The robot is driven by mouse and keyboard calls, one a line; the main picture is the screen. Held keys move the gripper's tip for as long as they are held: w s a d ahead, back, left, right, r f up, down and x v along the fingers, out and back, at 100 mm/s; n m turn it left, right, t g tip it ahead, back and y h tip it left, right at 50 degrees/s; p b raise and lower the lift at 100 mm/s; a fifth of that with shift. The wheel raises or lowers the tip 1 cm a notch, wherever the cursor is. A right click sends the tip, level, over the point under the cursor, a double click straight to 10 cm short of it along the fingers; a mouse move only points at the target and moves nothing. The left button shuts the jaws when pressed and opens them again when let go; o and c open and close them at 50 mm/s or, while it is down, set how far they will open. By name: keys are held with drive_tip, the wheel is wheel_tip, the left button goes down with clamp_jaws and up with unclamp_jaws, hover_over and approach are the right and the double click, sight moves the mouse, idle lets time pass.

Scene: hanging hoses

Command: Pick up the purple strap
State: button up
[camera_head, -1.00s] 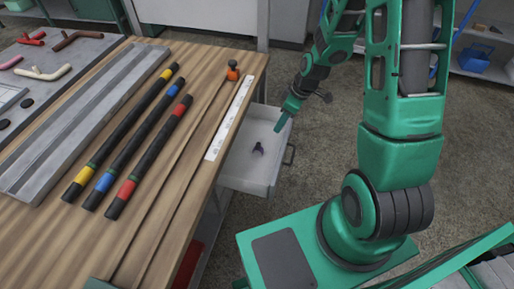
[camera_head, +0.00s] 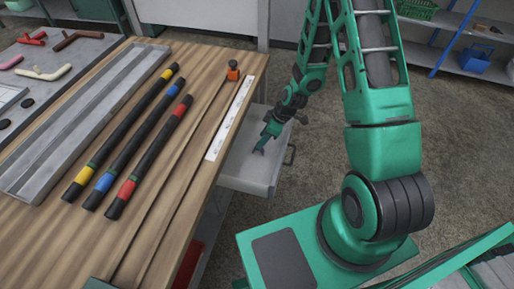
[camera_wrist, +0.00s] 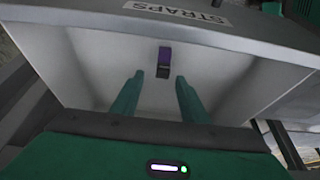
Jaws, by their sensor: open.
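The purple strap (camera_wrist: 165,57) is a small rolled piece with a dark lower part. It lies on the floor of the white open drawer (camera_wrist: 105,60), whose front edge carries a label reading STRAPS. My gripper (camera_wrist: 157,88) is open, with its two green fingers pointing at the strap, one to each side of it and short of it in the wrist view. In the head view my gripper (camera_head: 262,146) is low over the drawer (camera_head: 247,178) and hides most or all of the strap.
The wooden workbench (camera_head: 150,245) stands left of the drawer, with banded black hoses (camera_head: 150,150), a white ruler strip (camera_head: 228,120) and a grey tray (camera_head: 75,125) on it. A blue bin (camera_head: 475,62) sits on a far shelf.

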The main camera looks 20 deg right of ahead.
drive_tip(key=shift+x, duration=2.55)
drive_tip(key=shift+s, duration=0.15)
clamp_jaws()
